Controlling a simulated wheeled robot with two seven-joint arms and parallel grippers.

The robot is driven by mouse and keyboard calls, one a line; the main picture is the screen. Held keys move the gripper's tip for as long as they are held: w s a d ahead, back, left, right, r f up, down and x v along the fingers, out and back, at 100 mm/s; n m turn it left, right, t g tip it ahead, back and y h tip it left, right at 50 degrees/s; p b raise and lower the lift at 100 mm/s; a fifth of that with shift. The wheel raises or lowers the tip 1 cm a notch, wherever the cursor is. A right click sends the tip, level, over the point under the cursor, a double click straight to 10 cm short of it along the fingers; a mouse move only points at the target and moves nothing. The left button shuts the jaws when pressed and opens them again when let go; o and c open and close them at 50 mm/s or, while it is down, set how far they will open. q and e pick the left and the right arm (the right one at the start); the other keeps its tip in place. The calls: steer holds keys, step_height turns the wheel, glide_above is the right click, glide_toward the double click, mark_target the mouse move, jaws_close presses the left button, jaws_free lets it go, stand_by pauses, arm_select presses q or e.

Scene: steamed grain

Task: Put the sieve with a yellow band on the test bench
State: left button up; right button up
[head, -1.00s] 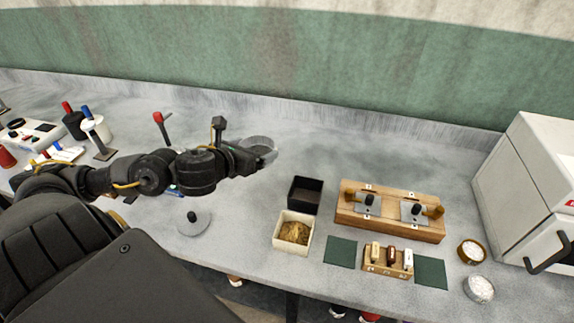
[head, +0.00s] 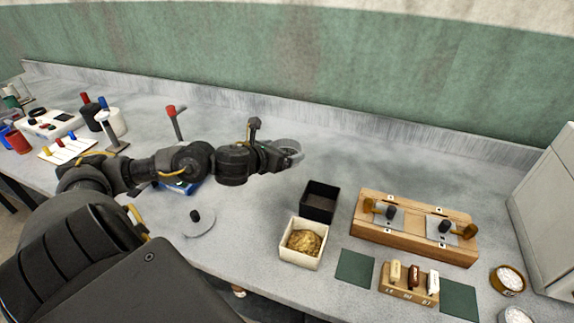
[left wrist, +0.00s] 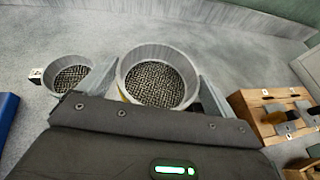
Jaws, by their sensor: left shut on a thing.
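My left gripper (head: 279,154) is shut on a round grey sieve (head: 291,145), above the back middle of the grey bench top (head: 340,155). In the left wrist view the sieve (left wrist: 158,58) sits between the fingers, its dark mesh facing the camera. A small yellow patch shows low on its left side; the rest of any band is hidden. A second, smaller-looking sieve (left wrist: 68,76) is on the left in the left wrist view, with a small white tag beside it. I cannot tell the held sieve's height above the surface. My right gripper is not in view.
A black box (head: 320,198) and a cream box of grain (head: 293,260) stand right of the gripper. A wooden stand (head: 375,235) is further right. A red-topped post (head: 173,118) stands behind my arm. The back middle of the bench is clear.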

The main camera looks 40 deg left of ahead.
arm_select(q)
steer(key=w+a+f, duration=0.1)
steer(key=w+f, duration=0.1)
steer(key=w+a+f, duration=0.1)
steer(key=w+f, duration=0.1)
steer(key=w+a+f, duration=0.1)
steer(key=w+f, duration=0.1)
steer(key=shift+w+a+f, duration=0.15)
steer(key=shift+a+f, duration=0.1)
steer(key=shift+a, duration=0.05)
steer(key=shift+w+a+f+p, duration=0.15)
steer(key=shift+f+p, duration=0.45)
steer(key=shift+f, duration=0.95)
steer(key=shift+w+f, duration=0.1)
steer(key=shift+f, duration=0.15)
steer(key=shift+f, duration=0.15)
steer(key=o, duration=0.7)
steer(key=shift+o, duration=0.2)
